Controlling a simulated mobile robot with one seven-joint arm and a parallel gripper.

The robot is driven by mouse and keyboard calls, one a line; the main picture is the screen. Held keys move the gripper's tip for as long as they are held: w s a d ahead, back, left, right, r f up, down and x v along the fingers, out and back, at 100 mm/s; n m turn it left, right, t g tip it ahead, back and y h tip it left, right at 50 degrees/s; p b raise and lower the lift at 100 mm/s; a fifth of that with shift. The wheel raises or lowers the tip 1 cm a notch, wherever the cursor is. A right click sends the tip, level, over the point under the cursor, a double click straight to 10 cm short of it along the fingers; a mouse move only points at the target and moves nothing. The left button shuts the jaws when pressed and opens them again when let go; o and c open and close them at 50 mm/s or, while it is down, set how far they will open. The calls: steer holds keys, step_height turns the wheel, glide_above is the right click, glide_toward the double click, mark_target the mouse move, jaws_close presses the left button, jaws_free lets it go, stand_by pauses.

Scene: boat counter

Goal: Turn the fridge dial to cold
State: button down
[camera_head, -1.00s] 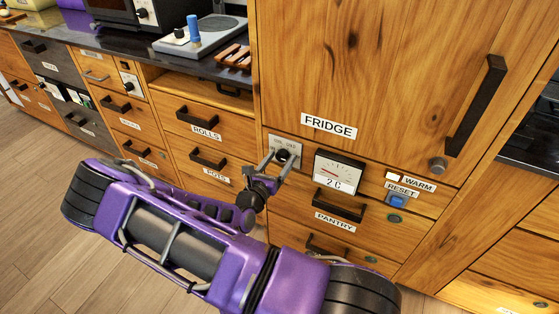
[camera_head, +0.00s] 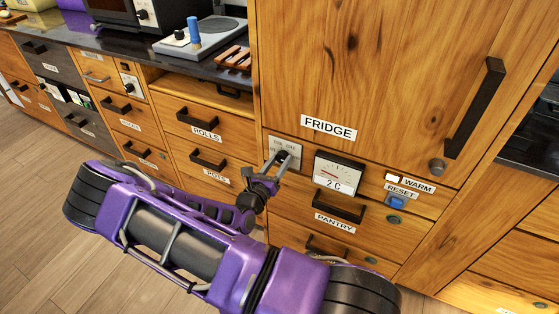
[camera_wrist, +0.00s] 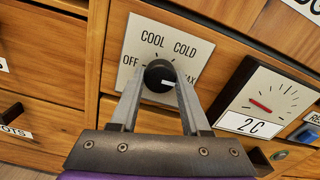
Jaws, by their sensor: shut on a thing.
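The fridge dial is a black round knob (camera_wrist: 160,72) on a pale plate (camera_wrist: 190,42) marked OFF, COOL, COLD and MAX. In the head view the plate (camera_head: 287,145) sits below the FRIDGE label. My gripper (camera_wrist: 157,80) is shut on the knob, one finger on each side; it also shows in the head view (camera_head: 281,158). A small white mark shows on the knob's lower right; I cannot tell which setting it points to. The gauge (camera_head: 337,170) right of the plate reads 2 C, its red needle also clear in the wrist view (camera_wrist: 261,106).
The fridge door (camera_head: 375,75) above is closed. A pale light (camera_head: 392,177) by the WARM label and a blue RESET button (camera_head: 396,202) are at right. The pantry handle (camera_head: 338,207) juts out below the gauge. Drawer handles (camera_head: 208,160) stick out at left.

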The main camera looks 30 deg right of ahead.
steer(key=n+p, duration=0.2)
steer(key=shift+r+n, duration=0.2)
steer(key=shift+n, duration=0.1)
steer(key=n+p, duration=0.2)
steer(key=shift+n, duration=0.4)
steer(key=n+p, duration=0.2)
steer(key=n, duration=0.3)
steer(key=shift+f+n, duration=0.1)
steer(key=shift+n, duration=0.2)
steer(key=shift+c, duration=1.9)
jaws_free()
steer(key=shift+s, duration=0.1)
steer(key=v, duration=1.7)
